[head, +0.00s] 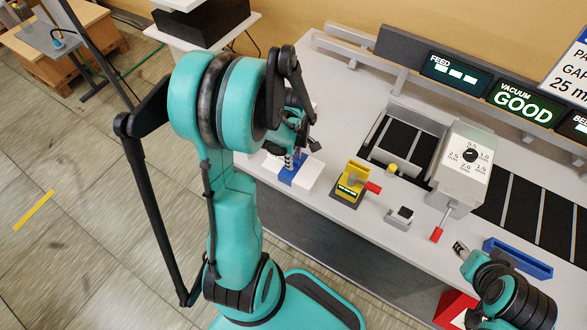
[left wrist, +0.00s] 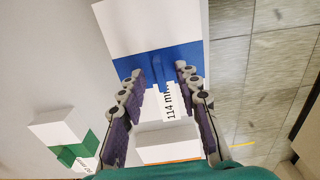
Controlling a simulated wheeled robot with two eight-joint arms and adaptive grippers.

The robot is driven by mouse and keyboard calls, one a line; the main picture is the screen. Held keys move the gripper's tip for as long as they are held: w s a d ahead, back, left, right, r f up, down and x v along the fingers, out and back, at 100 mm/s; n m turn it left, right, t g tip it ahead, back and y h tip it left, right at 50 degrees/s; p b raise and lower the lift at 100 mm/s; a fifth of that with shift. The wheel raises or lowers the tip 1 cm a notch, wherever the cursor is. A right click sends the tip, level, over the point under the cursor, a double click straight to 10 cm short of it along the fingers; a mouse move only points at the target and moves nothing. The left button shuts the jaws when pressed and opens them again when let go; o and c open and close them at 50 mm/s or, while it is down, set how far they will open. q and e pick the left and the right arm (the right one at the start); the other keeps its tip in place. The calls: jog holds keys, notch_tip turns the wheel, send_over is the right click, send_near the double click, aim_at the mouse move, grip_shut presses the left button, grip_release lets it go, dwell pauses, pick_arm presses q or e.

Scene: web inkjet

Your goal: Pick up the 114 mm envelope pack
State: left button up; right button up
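The 114 mm envelope pack (left wrist: 120,25) is white with a blue band and a "114 mm" label. In the head view the pack (head: 308,186) lies at the table's left front edge, partly hidden by my left arm. My left gripper (left wrist: 161,72) is over the pack, its two fingers apart on either side of the middle of the blue band. I cannot tell whether the fingers touch it. In the head view the left gripper (head: 297,155) is just above the band. My right gripper (head: 461,249) is at the lower right, away from the pack; its fingers are too small to read.
A white pack with a green band (left wrist: 72,148) lies nearby in the left wrist view. Right of the blue-banded pack stand a yellow gauge (head: 350,182), a small grey block (head: 399,217), a dial unit (head: 465,160) and a blue tray (head: 517,260).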

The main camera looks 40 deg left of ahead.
pick_arm(q)
grip_shut()
jog(key=shift+r, duration=0.15)
